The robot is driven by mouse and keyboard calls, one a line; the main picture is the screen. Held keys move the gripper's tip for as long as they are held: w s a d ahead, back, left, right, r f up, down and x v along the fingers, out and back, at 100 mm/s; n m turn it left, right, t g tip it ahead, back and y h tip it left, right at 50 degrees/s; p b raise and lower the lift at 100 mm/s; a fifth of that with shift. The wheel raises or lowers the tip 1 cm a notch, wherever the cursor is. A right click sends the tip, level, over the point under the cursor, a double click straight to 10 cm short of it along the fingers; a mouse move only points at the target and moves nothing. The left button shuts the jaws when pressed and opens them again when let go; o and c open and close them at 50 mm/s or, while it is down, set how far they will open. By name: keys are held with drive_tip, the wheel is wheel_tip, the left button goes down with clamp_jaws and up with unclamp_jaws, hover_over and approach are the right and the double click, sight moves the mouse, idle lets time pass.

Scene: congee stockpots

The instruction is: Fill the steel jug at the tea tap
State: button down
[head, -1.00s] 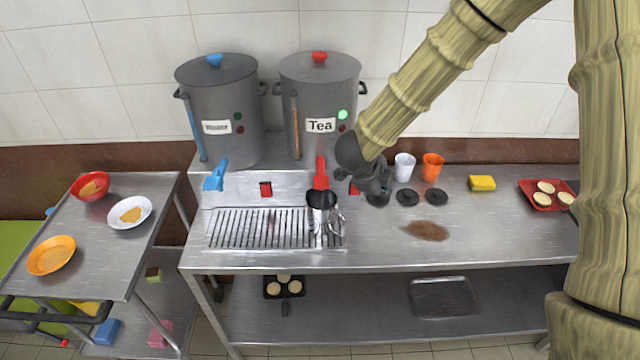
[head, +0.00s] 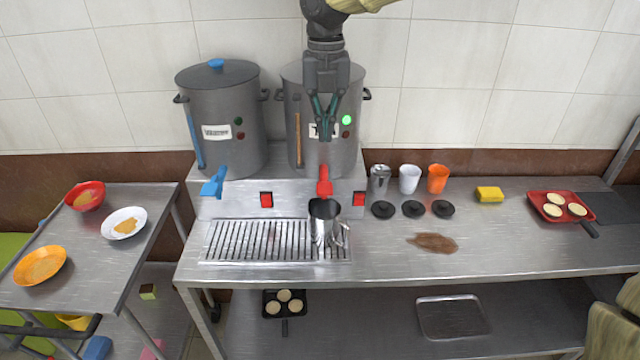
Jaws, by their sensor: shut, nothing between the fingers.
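The steel jug (head: 322,228) stands upright at the right end of the slotted drip tray (head: 222,242), below the red tea tap (head: 324,182). Its mouth looks dark; I cannot tell what is inside. The Tea stockpot (head: 345,155) stands behind, with a lit green light, and my gripper hides part of its label and its lid. My gripper (head: 325,138) points down in front of the pot, above the red tap and apart from it. Its fingers are shut and empty.
The Water-side stockpot (head: 222,105) with a blue tap (head: 214,182) stands left. Right of the tap are a steel cup (head: 379,180), a white cup (head: 409,179), an orange cup (head: 437,179), black lids (head: 413,209), a brown spill (head: 433,242) and a yellow sponge (head: 489,194).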

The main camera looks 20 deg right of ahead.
sight(324, 192)
drive_tip(key=shift+f, duration=0.1)
wheel_tip(324, 192, down, 14)
drive_tip(key=p, duration=0.4)
idle(0.4)
drive_tip(key=shift+a, duration=0.1)
